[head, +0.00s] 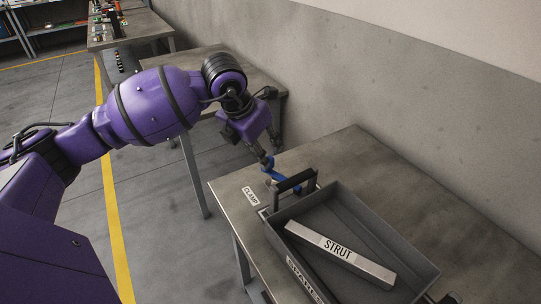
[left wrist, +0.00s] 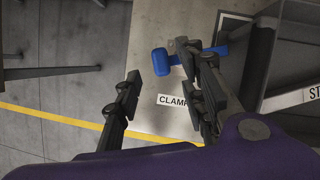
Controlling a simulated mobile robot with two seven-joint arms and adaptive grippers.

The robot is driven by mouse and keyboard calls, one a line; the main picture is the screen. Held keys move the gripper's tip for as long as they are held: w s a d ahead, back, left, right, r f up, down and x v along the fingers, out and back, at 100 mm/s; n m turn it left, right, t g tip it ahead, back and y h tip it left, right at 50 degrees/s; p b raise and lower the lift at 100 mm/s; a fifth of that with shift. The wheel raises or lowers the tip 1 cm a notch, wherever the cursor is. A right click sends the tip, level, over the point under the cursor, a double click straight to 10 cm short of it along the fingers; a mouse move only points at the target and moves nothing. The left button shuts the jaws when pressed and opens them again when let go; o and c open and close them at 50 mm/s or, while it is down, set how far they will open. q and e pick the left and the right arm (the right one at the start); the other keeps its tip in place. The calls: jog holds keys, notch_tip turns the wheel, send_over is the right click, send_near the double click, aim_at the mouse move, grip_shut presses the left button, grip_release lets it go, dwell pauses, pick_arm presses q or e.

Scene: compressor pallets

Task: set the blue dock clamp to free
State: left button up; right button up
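The blue dock clamp (head: 277,175) is on the table beside the dark upright handle of the grey tray. In the left wrist view it shows as a blue lever with a thick rounded end (left wrist: 163,62). My left gripper (head: 268,161) is at the clamp, pointing down. A white CLAMP label (head: 250,196) lies on the table next to the clamp. My right gripper is not in view.
The grey tray (head: 408,262) holds a pale bar labelled STRUT (head: 338,250) and takes up much of the table (head: 355,150). The table's back right is bare. A wall (head: 400,90) runs behind. Another table (head: 205,62) stands beyond my left arm.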

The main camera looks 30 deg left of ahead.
aim_at(282, 176)
pick_arm(q)
jog(key=x, duration=0.5)
jog(key=shift+s+f, duration=0.15)
jog(key=shift+d+f, duration=0.1)
jog(key=shift+f, duration=0.2)
jog(key=c, duration=0.9)
grip_shut()
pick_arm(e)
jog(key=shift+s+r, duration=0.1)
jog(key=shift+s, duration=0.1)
